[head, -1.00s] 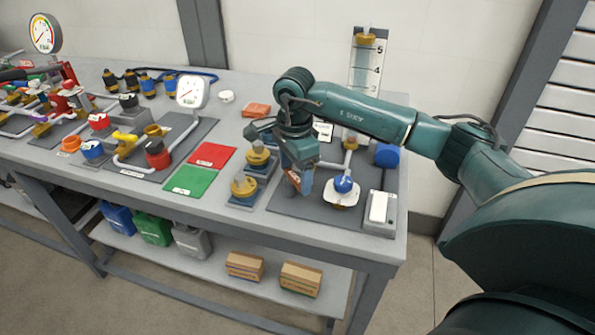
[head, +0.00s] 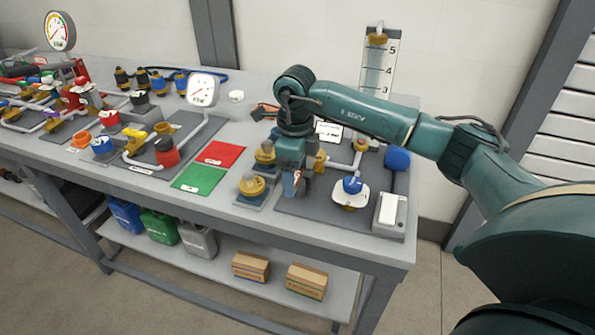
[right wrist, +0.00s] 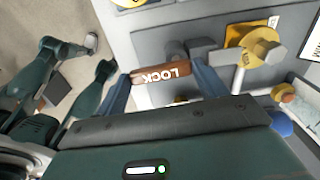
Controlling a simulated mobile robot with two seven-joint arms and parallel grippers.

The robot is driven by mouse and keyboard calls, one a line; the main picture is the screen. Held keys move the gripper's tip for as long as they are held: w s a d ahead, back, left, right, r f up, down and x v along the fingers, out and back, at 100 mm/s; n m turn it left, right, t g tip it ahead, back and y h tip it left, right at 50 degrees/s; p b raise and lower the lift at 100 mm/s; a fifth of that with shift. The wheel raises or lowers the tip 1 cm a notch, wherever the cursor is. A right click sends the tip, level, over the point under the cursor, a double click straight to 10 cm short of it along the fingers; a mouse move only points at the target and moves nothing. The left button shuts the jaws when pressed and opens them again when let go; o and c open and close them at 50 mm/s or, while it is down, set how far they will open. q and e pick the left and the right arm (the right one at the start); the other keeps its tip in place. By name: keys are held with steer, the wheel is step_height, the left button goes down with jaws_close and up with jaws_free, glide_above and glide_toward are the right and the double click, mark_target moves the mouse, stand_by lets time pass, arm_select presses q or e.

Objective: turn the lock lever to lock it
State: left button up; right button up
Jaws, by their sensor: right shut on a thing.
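The lock lever (right wrist: 165,75) is an orange-brown bar with the word LOCK on it. In the right wrist view it lies across the gap between the two fingers of my right gripper (right wrist: 163,88), which is shut on it. In the head view my right gripper (head: 294,188) points down over the dark plate (head: 287,205) at the right end of the bench. There the gripper hides most of the lever. The left gripper is in neither view.
Yellow round fittings (head: 252,187) stand just left of the gripper. A blue knob on a white plate (head: 351,194) and a white switch box (head: 389,212) are to its right. Green (head: 199,180) and red (head: 223,152) mats lie further left. A scaled tube (head: 378,65) stands behind.

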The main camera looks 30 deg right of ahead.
steer(key=shift+w+m, duration=0.1)
steer(key=shift+m, duration=0.3)
steer(key=o, duration=1)
step_height(320, 180, up, 13)
steer(key=shift+r+b, duration=0.1)
steer(key=shift+b, duration=0.3)
steer(key=shift+a, duration=0.15)
